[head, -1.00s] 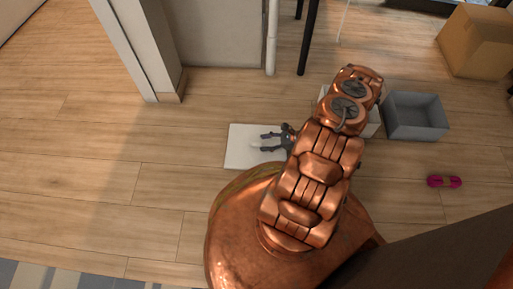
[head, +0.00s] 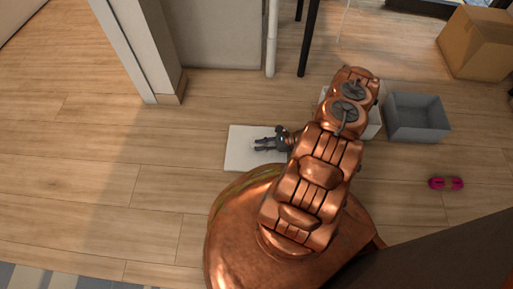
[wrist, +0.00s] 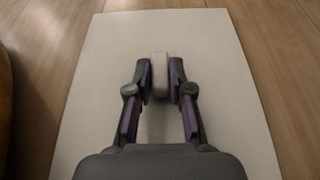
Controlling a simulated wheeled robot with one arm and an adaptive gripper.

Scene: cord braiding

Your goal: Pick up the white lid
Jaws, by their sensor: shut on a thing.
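The white lid (head: 238,158) is a flat pale panel at the middle of the head view, to the left of my arm, which covers its right part. In the wrist view the lid (wrist: 105,90) fills most of the picture, with a small pale upright handle (wrist: 160,72) near its middle. My gripper (wrist: 160,80) is shut on this handle, one finger against each side. In the head view my gripper (head: 257,145) is over the lid. I cannot tell whether the lid touches the floor.
A white box (head: 375,127) is partly hidden behind my arm. A grey open bin (head: 418,130) stands right of it. A pink item (head: 446,183) lies on the floor at right. A cardboard box (head: 470,45) is at the far right. The floor left of the lid is clear.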

